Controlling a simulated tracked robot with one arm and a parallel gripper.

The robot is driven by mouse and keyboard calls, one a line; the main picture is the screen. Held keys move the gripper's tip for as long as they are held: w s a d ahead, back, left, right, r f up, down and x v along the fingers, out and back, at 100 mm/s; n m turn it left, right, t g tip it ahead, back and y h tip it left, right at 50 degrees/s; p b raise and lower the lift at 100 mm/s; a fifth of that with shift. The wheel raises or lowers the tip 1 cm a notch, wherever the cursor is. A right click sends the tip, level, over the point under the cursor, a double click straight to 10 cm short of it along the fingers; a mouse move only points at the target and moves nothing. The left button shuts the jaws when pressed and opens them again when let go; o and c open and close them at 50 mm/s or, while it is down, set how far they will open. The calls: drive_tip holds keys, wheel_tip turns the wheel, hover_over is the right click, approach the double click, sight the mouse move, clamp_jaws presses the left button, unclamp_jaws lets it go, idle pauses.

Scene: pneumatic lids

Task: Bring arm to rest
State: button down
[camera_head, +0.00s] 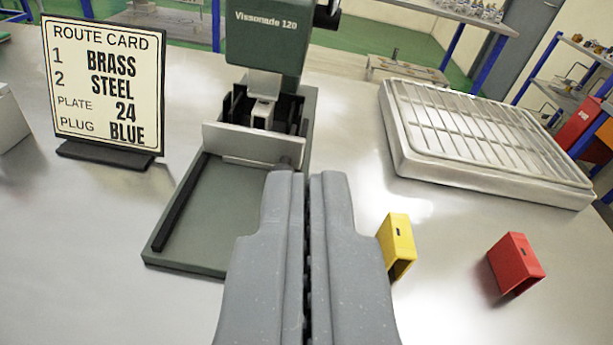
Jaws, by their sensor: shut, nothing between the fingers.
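My gripper (302,178) reaches up the middle of the view from the bottom edge. Its two grey fingers lie close together with nothing between them. The fingertips show in front of the green press (266,45) marked "Vissonade 120" and its dark green base plate (215,210). They cover part of the base plate's right side. I cannot tell whether the fingers touch anything.
A route card (105,85) stands at the left, reading brass, steel, plate 24, plug blue. A yellow block (400,240) and a red block (517,262) sit at the right. A slotted metal tray (400,150) lies behind them. The front left table is clear.

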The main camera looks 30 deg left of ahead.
drive_tip(key=w+d+r+m+t+h, duration=0.1)
drive_tip(key=w+d+r+m+h, duration=0.15)
drive_tip(key=d+r, duration=0.65)
drive_tip(key=w+d+r+m+t+h, duration=0.2)
drive_tip(key=w+d+r+h, duration=0.15)
drive_tip(key=d+r, duration=0.65)
drive_tip(key=s+d+r+m+h, duration=0.1)
drive_tip(key=s+d+r, duration=0.2)
drive_tip(key=r, duration=0.4)
drive_tip(key=s+d+r+m+h, duration=0.1)
drive_tip(key=s+d+r+m, duration=0.1)
drive_tip(key=s+r, duration=0.4)
drive_tip(key=s+d+r+m+h, duration=0.1)
drive_tip(key=s+d+r+m, duration=0.1)
drive_tip(key=s+d+r, duration=0.3)
wheel_tip(320, 180, up, 3)
drive_tip(key=shift+s+r+g+h, duration=0.15)
drive_tip(key=shift+g+h, duration=0.15)
drive_tip(key=shift+h, duration=0.1)
